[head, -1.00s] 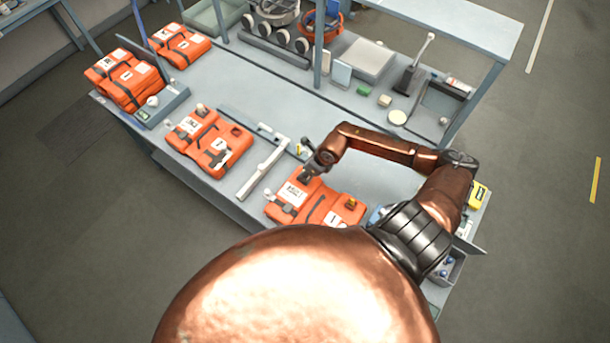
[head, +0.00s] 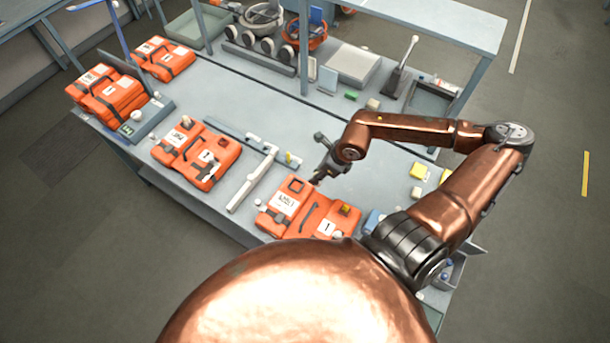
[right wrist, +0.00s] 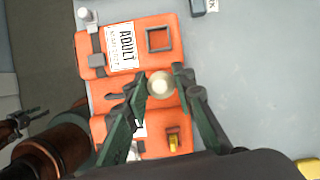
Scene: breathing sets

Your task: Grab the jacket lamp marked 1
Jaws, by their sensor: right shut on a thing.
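The near orange jacket pack (head: 265,222) lies on the bench, with an ADULT label and a white tag marked 1 (head: 326,227). My right gripper (right wrist: 160,86) is shut on a small round pale lamp (right wrist: 160,84), held between its fingertips above the pack. No mark on the lamp is readable. In the head view the right gripper (head: 317,181) is just beyond the pack's upper edge. A dark square frame (right wrist: 159,40) on the pack looks empty. An amber piece (right wrist: 173,141) sits on its other half. What seems my left gripper (right wrist: 24,120) shows small at the left edge of the wrist view.
Another orange pack (head: 213,172) lies to the left, with a white pipe-like bar (head: 250,183) between. More packs (head: 107,98) are stacked at the far left. A shelf (head: 430,25) stands over the back. Bare bench top lies behind the gripper.

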